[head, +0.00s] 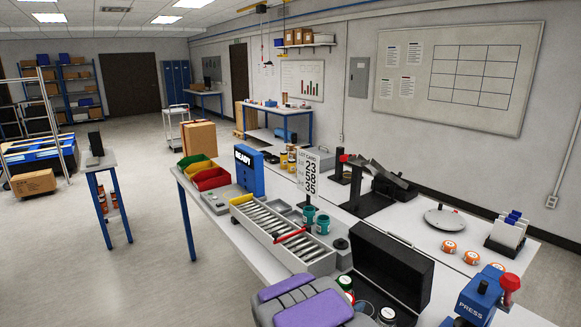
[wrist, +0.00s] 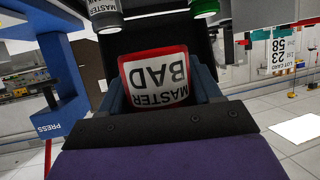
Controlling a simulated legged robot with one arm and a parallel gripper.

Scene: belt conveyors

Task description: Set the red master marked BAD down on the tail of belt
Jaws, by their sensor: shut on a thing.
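The red master marked BAD (wrist: 158,78) fills the middle of the wrist view, a small can with a red rim and white label. Its lettering appears upside down. My gripper (wrist: 153,88) is shut on it, with dark jaws at both sides. Which end is the tail cannot be told.
An open black case (head: 392,268) stands right of the belt, with cans (head: 344,283) by it. A blue press (head: 484,296) is at the front right. Teal jars (head: 322,224) and a number card (head: 308,172) stand beside the belt. Coloured bins (head: 210,180) are at its far end.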

